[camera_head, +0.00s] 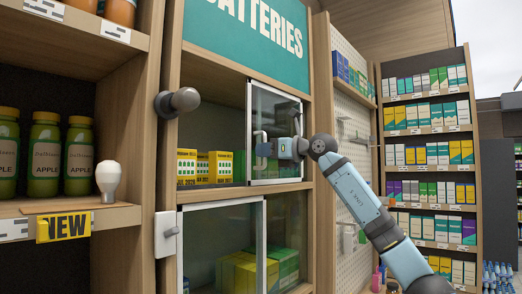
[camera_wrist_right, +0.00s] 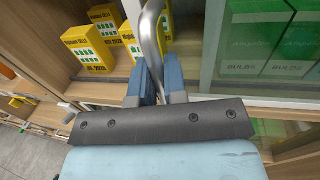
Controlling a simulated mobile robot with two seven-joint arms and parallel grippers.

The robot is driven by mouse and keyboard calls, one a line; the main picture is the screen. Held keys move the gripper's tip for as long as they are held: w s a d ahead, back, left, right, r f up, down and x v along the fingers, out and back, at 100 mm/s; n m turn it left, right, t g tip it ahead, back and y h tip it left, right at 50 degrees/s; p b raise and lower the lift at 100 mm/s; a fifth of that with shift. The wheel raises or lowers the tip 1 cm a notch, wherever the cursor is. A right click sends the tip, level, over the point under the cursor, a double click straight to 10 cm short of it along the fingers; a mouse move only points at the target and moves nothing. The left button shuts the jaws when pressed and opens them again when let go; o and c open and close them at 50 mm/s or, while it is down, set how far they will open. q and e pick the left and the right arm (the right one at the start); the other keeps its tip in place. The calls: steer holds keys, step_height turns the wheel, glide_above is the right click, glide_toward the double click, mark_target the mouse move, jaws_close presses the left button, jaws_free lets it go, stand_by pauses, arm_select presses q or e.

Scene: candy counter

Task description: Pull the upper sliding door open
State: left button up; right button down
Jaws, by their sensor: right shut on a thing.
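The upper sliding door (camera_head: 276,97) is a glass panel in a pale metal frame at the right of the upper compartment. The left part of that compartment is uncovered. Its curved silver handle (camera_head: 260,136) also shows in the wrist view (camera_wrist_right: 151,28). My right gripper (camera_head: 266,149) reaches in from the right. In the wrist view its blue fingers (camera_wrist_right: 160,72) are shut around the lower part of the handle. My left gripper is not in view.
Yellow boxes (camera_head: 221,167) stand in the upper compartment. A lower glass door (camera_head: 222,203) covers green boxes below. Jars (camera_head: 45,153) and a bulb (camera_head: 108,180) are on the left shelf. A pegboard side (camera_head: 350,130) stands close to my right arm.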

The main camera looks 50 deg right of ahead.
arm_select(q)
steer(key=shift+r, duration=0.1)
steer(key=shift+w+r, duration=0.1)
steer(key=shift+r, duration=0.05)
arm_select(e)
steer(key=c, duration=1.2)
jaws_free()
arm_select(q)
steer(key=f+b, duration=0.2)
steer(key=b, duration=0.2)
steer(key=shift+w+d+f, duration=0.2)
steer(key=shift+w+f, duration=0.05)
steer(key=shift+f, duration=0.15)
arm_select(e)
steer(key=v, duration=1.3)
steer(key=shift+s, duration=0.4)
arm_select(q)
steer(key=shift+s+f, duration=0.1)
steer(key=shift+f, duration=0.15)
